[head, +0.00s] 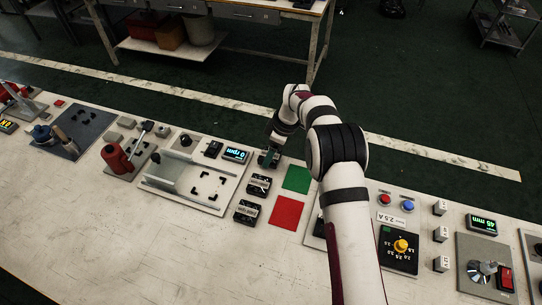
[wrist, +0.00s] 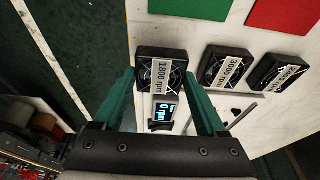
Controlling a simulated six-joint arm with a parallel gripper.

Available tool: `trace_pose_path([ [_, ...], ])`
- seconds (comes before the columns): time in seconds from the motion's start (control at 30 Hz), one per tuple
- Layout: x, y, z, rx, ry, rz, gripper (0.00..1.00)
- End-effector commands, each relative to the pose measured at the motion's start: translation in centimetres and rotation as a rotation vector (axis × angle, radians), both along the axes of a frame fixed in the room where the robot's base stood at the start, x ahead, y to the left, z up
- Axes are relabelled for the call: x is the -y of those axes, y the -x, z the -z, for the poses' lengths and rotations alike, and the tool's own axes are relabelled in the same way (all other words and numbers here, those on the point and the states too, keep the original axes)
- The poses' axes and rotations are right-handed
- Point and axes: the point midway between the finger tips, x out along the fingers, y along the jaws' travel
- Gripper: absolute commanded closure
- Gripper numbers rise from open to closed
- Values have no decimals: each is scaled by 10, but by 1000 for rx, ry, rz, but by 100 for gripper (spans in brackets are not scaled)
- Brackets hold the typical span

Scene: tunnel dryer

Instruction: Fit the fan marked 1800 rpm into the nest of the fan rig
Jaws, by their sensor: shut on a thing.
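The fan marked 1800 rpm (wrist: 160,72) is a black square fan with a white label across its face. My gripper (wrist: 161,82) has its teal fingers shut on the fan's two sides. In the head view my gripper (head: 268,158) is at the far end of the fan row; whether the fan touches the bench is unclear. The fan rig (head: 163,187) is a pale plate to the left. Its nest (head: 210,187), marked by black corner brackets, looks empty. A display (head: 236,155) at its back reads 0 rpm, and shows in the wrist view (wrist: 163,113).
Two other fans, 3000 rpm (wrist: 227,68) and 2400 rpm (wrist: 280,72), lie beside the held one. A green square (head: 297,179) and a red square (head: 285,213) lie right of the row. A red device (head: 117,158) stands left of the rig. The front bench is clear.

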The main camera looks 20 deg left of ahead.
Motion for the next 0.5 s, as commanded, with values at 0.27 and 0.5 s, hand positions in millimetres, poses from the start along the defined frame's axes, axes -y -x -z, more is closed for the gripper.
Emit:
trace_pose_path([
  [0.27, 40, 0, -45, 1, -1, 4, 82],
  [0.5, 95, 1, -77, 1, -1, 3, 82],
])
